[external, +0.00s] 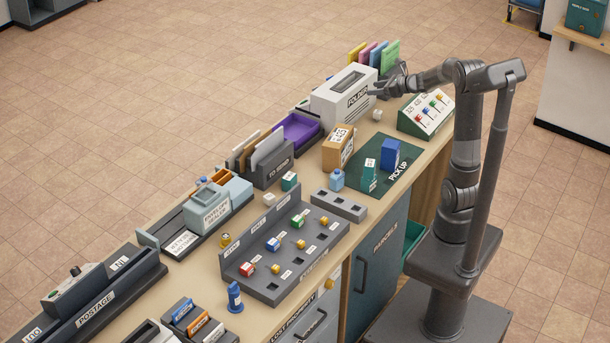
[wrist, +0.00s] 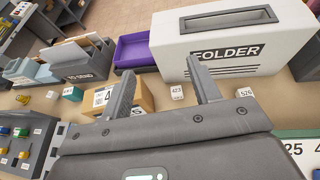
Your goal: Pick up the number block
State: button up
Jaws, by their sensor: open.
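Two small white number blocks show in the wrist view. One, printed like 423 (wrist: 177,93), appears between my fingers and beyond them. The other, printed like 526 (wrist: 244,92), is to the right of my right finger. Both lie on the counter in front of the white folder machine (wrist: 235,40). A small white block (external: 377,115) also shows in the external view beside the folder machine; I cannot tell which number it bears. My gripper (external: 374,93) is open and empty above the counter, close to the folder machine. It shows large in the wrist view (wrist: 160,70).
A slanted button panel (external: 425,114) stands to the right. A purple tray (external: 297,128) and a grey letter rack (external: 267,168) are left of the folder machine.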

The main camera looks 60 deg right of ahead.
send_near(356, 131)
jog(key=shift+w+a+r, duration=0.1)
jog(key=shift+w+a, duration=0.25)
jog(key=shift+w, duration=0.25)
jog(key=x, duration=0.5)
jog(key=shift+w+a+f, duration=0.1)
jog(key=shift+w+f, duration=0.15)
jog(key=shift+w, duration=0.1)
jog(key=x, duration=0.5)
jog(key=shift+s+f, duration=0.1)
jog(key=shift+f, duration=0.1)
jog(key=c, duration=1)
jog(key=shift+c, duration=0.2)
